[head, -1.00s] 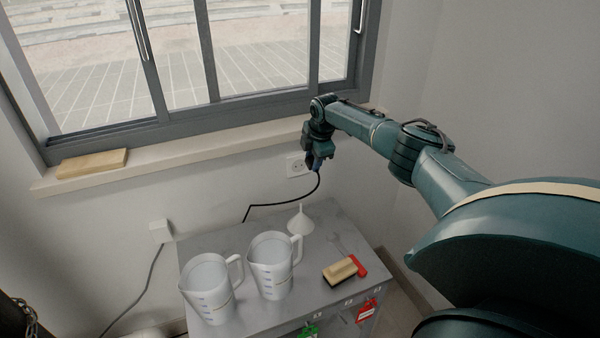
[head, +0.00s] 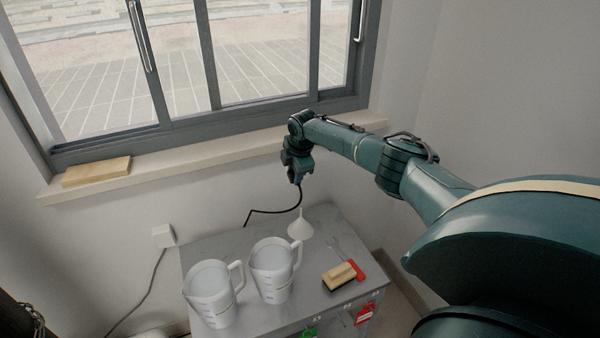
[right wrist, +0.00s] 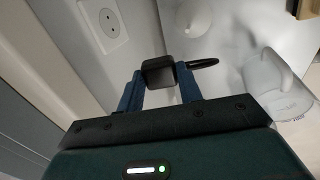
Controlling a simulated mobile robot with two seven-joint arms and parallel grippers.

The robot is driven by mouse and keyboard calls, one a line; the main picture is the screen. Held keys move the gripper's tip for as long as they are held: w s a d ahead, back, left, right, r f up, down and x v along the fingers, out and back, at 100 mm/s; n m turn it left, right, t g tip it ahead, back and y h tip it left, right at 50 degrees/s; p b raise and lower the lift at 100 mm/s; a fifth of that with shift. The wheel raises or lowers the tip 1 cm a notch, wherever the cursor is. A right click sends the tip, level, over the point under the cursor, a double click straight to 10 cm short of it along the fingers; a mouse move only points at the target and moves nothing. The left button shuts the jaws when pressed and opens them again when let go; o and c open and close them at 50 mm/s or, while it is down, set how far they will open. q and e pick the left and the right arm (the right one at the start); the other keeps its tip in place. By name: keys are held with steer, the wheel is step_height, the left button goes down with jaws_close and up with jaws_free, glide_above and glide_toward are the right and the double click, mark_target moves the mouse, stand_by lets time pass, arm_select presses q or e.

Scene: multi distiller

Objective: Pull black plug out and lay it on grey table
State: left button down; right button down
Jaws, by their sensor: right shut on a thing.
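My right gripper (head: 296,180) is above the back edge of the grey table (head: 222,246), close to the wall. It is shut on the black plug (right wrist: 158,70), which sits between the blue fingers (right wrist: 159,84) in the right wrist view. The plug's black cable (head: 270,211) hangs from the gripper and curves down left to the table's back edge. The white wall socket (right wrist: 110,25) shows empty in the right wrist view, apart from the plug. In the head view the gripper and arm hide the socket. My left gripper is not in view.
Two white measuring jugs (head: 213,292) (head: 273,272) stand at the table's front left. A white funnel (head: 301,225) stands near the back, below the gripper. A wooden brush (head: 340,275) lies at the front right. The back left of the table is clear.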

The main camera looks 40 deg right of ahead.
steer(key=w+a+p, duration=0.2)
steer(key=a, duration=0.6)
stand_by(0.4)
